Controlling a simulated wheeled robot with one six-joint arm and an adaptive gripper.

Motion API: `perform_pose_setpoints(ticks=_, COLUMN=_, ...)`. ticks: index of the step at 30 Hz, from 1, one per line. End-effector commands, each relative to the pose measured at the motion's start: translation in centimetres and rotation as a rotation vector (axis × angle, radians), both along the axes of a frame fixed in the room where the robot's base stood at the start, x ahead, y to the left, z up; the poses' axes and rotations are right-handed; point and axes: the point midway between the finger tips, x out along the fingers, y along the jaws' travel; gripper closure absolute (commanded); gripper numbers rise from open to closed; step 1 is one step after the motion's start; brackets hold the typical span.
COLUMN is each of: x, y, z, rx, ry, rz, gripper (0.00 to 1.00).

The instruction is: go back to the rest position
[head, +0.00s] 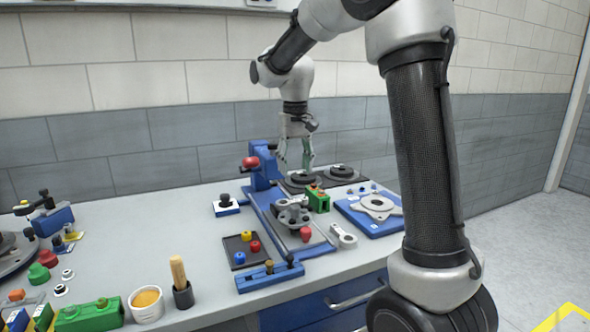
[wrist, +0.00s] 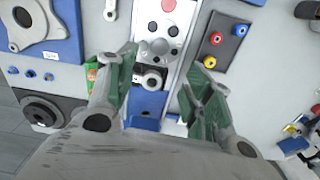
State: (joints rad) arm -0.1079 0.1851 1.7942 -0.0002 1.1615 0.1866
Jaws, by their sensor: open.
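My gripper (head: 294,154) hangs from my arm above the back part of the blue chassis fixture (head: 285,228), fingers pointing down. In the wrist view my gripper (wrist: 157,95) has its two green-padded fingers spread apart, with nothing held between them. Below and beyond the fingers, the wrist view shows the fixture's light plate (wrist: 180,12) with a red knob and grey parts. In the head view a grey metal part (head: 292,214) sits on the fixture, beside a green block (head: 318,199).
A blue plate with a grey flange (head: 376,206) lies right of the fixture. A dark tray (head: 236,249) with red and yellow pieces lies at its left. Black discs (head: 341,171) stand behind. A cup (head: 147,304) and green block (head: 88,316) stand front left.

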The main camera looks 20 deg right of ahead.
Motion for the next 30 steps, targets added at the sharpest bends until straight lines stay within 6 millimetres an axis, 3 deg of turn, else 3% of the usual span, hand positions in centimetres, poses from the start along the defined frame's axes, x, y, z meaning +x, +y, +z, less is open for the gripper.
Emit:
perform_pose_setpoints(ticks=10, x=0.2, y=0.0, z=0.0, rx=0.001, ry=-0.009, rz=0.019, gripper=0.49)
perform_pose_setpoints(ticks=14, x=-1.6, y=-0.2, z=-2.3, rx=-0.001, ry=0.021, rz=0.061, gripper=0.49)
perform_pose_setpoints(ticks=20, x=-9.4, y=-1.6, z=-2.0, rx=0.001, ry=-0.013, rz=0.110, gripper=0.49)
perform_pose_setpoints(ticks=30, x=-24.1, y=-4.2, z=-0.8, rx=-0.002, ry=-0.204, rz=0.115, gripper=0.49)
